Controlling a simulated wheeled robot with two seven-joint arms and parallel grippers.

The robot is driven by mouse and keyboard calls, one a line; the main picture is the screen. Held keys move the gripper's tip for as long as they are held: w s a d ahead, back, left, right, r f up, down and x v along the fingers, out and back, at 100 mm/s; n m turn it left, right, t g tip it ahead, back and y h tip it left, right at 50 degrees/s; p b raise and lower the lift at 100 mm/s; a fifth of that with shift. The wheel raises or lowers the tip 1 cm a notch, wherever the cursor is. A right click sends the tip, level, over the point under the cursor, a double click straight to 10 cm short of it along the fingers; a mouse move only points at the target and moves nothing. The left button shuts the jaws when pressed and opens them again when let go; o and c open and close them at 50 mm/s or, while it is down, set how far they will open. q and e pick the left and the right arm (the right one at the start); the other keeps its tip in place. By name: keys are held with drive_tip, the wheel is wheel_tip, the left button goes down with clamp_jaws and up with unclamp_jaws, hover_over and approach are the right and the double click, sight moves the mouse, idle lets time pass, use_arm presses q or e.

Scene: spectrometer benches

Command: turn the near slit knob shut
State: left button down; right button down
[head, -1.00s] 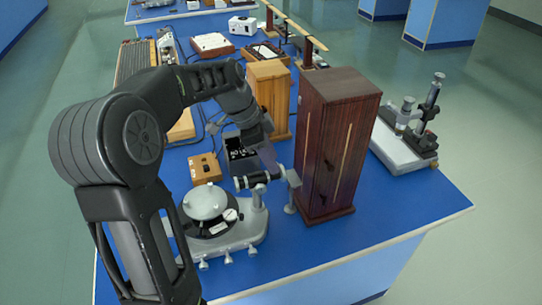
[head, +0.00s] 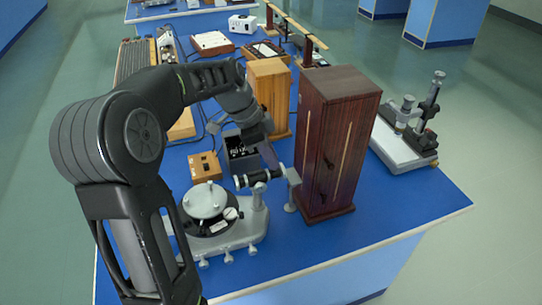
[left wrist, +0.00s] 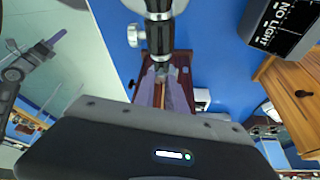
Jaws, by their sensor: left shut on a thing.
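The near spectrometer (head: 228,236), a grey instrument with a round table, stands at the front of the blue bench. Its dark tube (head: 258,178) points right towards a tall dark wooden cabinet; it also shows at the top of the left wrist view (left wrist: 160,35). My left gripper (head: 276,165) reaches down from above to the tube's right end. In the left wrist view its pale purple fingers (left wrist: 163,76) are shut on a small greyish part at the tube's end, apparently the slit knob. The fingers mostly hide it, so its turn cannot be read.
The tall dark cabinet (head: 337,145) stands close right of the fingers. A black box marked NO LIGHT (left wrist: 284,22) and a small wooden box (head: 205,166) lie nearby. A grey-based instrument (head: 402,150) stands at the right. The bench's front right is clear.

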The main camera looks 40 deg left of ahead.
use_arm(q)
drive_tip(key=shift+n, duration=0.3)
drive_tip(key=shift+f+n+t+b, duration=0.1)
drive_tip(key=shift+n+t+b, duration=0.3)
drive_tip(key=shift+n+b, duration=0.25)
drive_tip(key=shift+s+d+n+y+b, duration=0.1)
drive_tip(key=shift+n+y+b, duration=0.2)
drive_tip(key=shift+n, duration=0.3)
drive_tip(key=shift+s+d+n+y+b, duration=0.1)
drive_tip(key=shift+n+y+b, duration=0.2)
drive_tip(key=shift+n, duration=0.25)
drive_tip(key=n+y, duration=0.1)
drive_tip(key=n, duration=0.1)
drive_tip(key=n+t, duration=0.1)
drive_tip(key=n, duration=0.1)
drive_tip(key=shift+d+y+b, duration=0.2)
drive_tip(key=shift+y+b, duration=0.15)
drive_tip(key=shift+y, duration=0.05)
drive_tip(key=shift+d+n+y+b, duration=0.1)
drive_tip(key=shift+n+y+b, duration=0.45)
drive_tip(key=shift+n, duration=1.45)
drive_tip(key=c, duration=1.4)
unclamp_jaws()
drive_tip(key=shift+o, duration=0.2)
drive_tip(key=shift+r, duration=0.2)
